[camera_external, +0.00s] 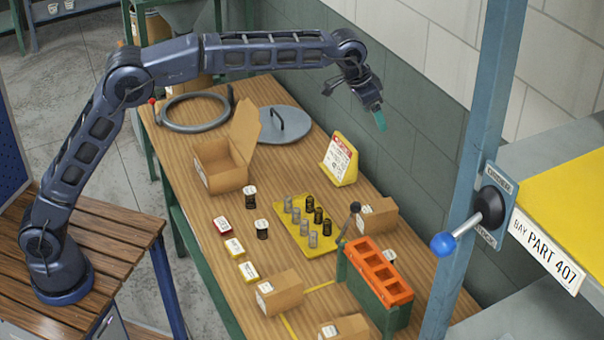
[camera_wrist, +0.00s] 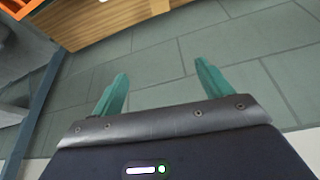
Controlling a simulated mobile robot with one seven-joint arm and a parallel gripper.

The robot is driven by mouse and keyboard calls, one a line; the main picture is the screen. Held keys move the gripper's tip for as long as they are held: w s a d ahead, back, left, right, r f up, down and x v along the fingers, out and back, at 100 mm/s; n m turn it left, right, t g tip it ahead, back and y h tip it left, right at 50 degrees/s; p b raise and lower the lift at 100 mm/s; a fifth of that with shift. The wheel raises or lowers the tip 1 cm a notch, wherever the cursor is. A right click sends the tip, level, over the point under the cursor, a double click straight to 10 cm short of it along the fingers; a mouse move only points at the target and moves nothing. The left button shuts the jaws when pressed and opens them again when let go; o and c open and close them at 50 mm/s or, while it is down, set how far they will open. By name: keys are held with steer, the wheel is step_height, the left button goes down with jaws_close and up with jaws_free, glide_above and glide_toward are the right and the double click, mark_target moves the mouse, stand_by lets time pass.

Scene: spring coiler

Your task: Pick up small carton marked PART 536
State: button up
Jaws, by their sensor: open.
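Small closed brown cartons stand on the wooden table (camera_external: 300,128): one front centre (camera_external: 278,293), one at the front edge (camera_external: 345,328), and one right of the middle (camera_external: 378,217). Their white labels are too small to read, so I cannot tell which is PART 536. My gripper (camera_external: 378,117) is high above the table's back right side near the wall, apart from all cartons. In the wrist view its teal fingers (camera_wrist: 162,76) are spread and empty, with wall behind them and no carton clearly visible.
An open carton (camera_external: 222,168) stands at the left. A yellow tray (camera_external: 318,248) holds several dark cylinders. A green block with an orange top (camera_external: 382,270), a yellow sign (camera_external: 341,160) and a blue post (camera_external: 470,170) with a lever stand right. A ring and round lid lie at the back.

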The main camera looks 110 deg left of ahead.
steer(key=w+a+f, duration=0.1)
steer(key=a+f, duration=0.1)
steer(key=a, duration=0.1)
glide_toward(378, 205)
steer(key=shift+x, duration=1.05)
steer(key=x, duration=0.5)
steer(key=shift+w+f, duration=0.1)
steer(key=shift+f, duration=0.15)
steer(key=shift+d+x, duration=0.2)
steer(key=shift+x, duration=2.4)
steer(key=shift+f, duration=0.35)
steer(key=shift+r, duration=0.1)
steer(key=c, duration=1.5)
